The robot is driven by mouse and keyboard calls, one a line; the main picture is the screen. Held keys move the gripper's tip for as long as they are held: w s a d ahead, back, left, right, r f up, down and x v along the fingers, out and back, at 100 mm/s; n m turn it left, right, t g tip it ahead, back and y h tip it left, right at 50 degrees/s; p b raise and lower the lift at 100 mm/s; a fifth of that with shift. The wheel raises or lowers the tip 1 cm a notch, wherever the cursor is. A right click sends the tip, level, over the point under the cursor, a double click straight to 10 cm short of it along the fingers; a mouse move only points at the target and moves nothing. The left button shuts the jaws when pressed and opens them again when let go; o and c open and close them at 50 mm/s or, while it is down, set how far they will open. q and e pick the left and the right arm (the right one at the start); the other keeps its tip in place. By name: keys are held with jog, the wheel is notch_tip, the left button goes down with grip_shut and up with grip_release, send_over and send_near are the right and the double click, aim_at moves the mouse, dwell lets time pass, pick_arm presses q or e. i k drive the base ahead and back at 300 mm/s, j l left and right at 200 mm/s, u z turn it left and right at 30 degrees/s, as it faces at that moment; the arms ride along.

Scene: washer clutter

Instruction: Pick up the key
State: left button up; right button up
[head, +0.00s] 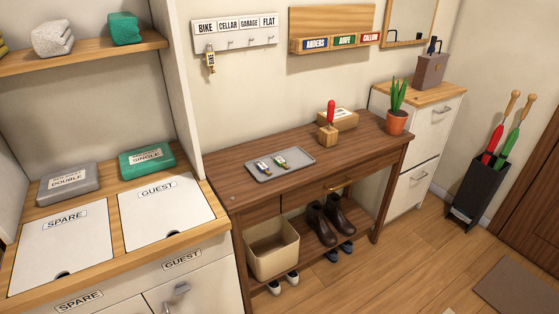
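Two small tagged keys lie on a grey tray (300,158) on the brown wooden table; the left key (263,167) has a blue and white tag, the right key (280,160) a greenish one. The hooks under CELLAR, GARAGE and FLAT look empty. The tag writing is too small to read. Neither of my grippers is in view.
Behind the tray stand a wooden block with a red-handled tool (330,125), a wooden box (338,119) and a potted plant (397,105). Left is a cabinet with SPARE (62,250) and GUEST (165,208) lids.

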aim_at(262, 167)
jog(key=i+l+u, duration=0.15)
jog(key=u, duration=0.25)
jog(key=i+l+u, duration=0.15)
jog(key=u, duration=0.25)
jog(key=i+l+u, duration=0.1)
jog(key=l+u, duration=0.3)
